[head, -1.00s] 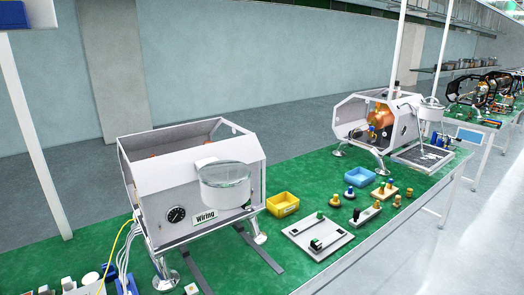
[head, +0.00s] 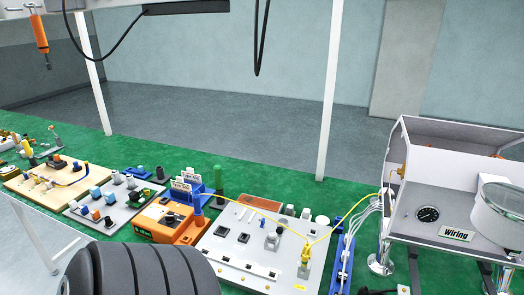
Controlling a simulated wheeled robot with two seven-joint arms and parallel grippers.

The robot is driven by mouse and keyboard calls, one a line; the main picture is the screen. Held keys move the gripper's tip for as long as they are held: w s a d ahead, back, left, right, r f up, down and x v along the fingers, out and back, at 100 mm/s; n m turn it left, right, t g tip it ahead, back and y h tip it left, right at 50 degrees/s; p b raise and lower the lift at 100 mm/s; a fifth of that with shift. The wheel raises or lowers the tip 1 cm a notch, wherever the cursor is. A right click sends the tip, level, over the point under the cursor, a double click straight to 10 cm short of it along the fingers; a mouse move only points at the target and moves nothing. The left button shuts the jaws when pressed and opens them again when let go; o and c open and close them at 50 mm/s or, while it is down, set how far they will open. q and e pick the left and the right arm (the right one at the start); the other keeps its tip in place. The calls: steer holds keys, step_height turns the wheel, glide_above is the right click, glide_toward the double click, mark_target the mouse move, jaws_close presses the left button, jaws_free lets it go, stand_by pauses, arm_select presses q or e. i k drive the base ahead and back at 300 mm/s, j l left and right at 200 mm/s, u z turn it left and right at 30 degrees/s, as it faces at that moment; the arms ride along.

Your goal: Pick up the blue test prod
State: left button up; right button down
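An orange tester (head: 165,222) stands on the green bench in the head view, left of a grey wiring panel (head: 240,270). A slim blue upright piece (head: 197,203) stands at the tester's right side and looks like the blue test prod, though it is too small to be sure. A blue holder with white labels (head: 187,184) is just behind it. A green upright handle (head: 218,178) stands to the right of the holder. Neither of my grippers is in view. A dark ribbed part, probably of my own arm, covers the bottom left and hides the bench there.
A white machine housing marked Wiring (head: 450,195) stands on the right. A yellow cable (head: 262,213) runs across the grey panel. Boards with small parts (head: 45,180) lie at the left. An orange tool (head: 39,33) hangs at the top left.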

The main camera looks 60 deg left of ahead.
mark_target(198, 212)
steer(key=u, duration=2.35)
steer(key=l+z, duration=0.1)
steer(key=z, duration=0.75)
steer(key=l+z, duration=0.1)
steer(key=z, duration=0.3)
steer(key=i+z, duration=0.1)
steer(key=z, duration=0.3)
steer(key=u, duration=1.8)
steer(key=k+j, duration=0.05)
